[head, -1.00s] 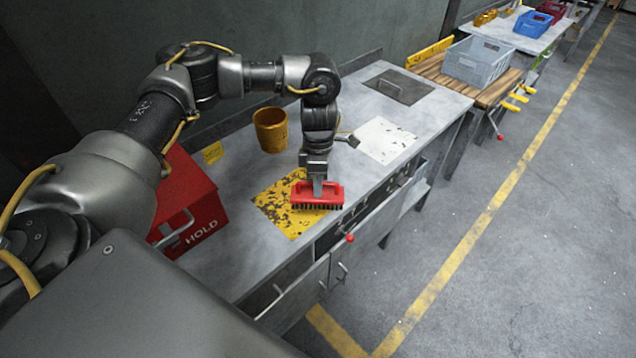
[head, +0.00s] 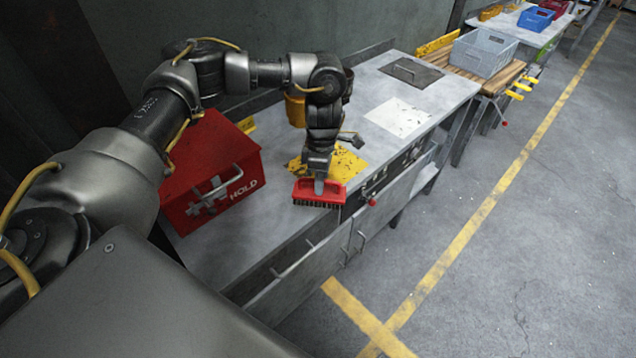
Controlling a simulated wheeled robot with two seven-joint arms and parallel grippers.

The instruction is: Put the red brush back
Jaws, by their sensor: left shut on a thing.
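The red brush (head: 306,194) has a red body with dark bristles pointing down. My left gripper (head: 319,186) is shut on its handle from above. The brush is near the front edge of the grey workbench (head: 225,244), in front of the worn yellow patch (head: 347,165) on its top. I cannot tell how far above the bench the bristles are. A drawer (head: 290,263) at the bench front stands partly open; its inside is mostly hidden. My right gripper is not in view.
A red box marked HOLD (head: 205,165) stands on the bench at left. A yellow cup (head: 295,110) is partly hidden behind my arm. A white patch (head: 398,117) lies bare farther along. A grey crate (head: 483,53) sits on the wooden bench beyond.

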